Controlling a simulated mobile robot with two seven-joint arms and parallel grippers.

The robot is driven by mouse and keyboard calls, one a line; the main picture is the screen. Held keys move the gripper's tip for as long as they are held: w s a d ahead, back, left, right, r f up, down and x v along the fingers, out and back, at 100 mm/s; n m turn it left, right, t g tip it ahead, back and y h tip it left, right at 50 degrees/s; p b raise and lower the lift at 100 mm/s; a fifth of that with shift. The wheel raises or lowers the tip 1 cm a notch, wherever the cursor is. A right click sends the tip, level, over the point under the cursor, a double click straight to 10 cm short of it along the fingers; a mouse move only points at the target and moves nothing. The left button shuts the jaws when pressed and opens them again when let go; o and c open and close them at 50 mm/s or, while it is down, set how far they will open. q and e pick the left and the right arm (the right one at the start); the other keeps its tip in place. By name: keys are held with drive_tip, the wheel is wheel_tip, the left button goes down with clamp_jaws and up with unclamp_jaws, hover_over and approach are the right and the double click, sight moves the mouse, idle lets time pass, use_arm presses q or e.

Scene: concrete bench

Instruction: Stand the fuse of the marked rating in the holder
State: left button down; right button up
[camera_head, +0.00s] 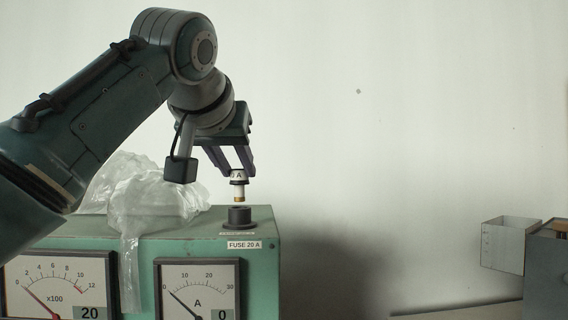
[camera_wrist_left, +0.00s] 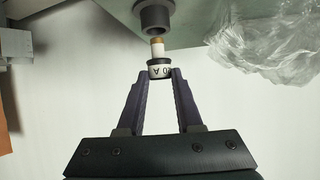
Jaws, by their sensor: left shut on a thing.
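My left gripper (camera_head: 236,170) is shut on a small fuse (camera_head: 239,189) with a white body, a dark band and a brass tip. The fuse hangs upright, tip down, just above the dark round holder (camera_head: 238,216) on the green box. A small gap shows between tip and holder. In the left wrist view the fuse (camera_wrist_left: 158,62) sits between the fingertips (camera_wrist_left: 160,76), its tip pointing to the holder's opening (camera_wrist_left: 154,16). Its label ends in "A"; the full number is not clear. A label (camera_head: 244,245) below the holder reads "FUSE 20 A". My right gripper is not in view.
The green box (camera_head: 262,280) has two dial meters (camera_head: 60,285) on its front. Crumpled clear plastic (camera_head: 140,190) lies on its top, left of the holder, and hangs over the front. A grey cabinet with an open drawer (camera_head: 505,245) stands far right.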

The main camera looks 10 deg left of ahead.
sight(238, 191)
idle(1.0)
use_arm(q)
drive_tip(key=shift+f+b, duration=0.6)
drive_tip(key=shift+f, duration=1.1)
idle(0.6)
drive_tip(key=c, duration=0.5)
unclamp_jaws()
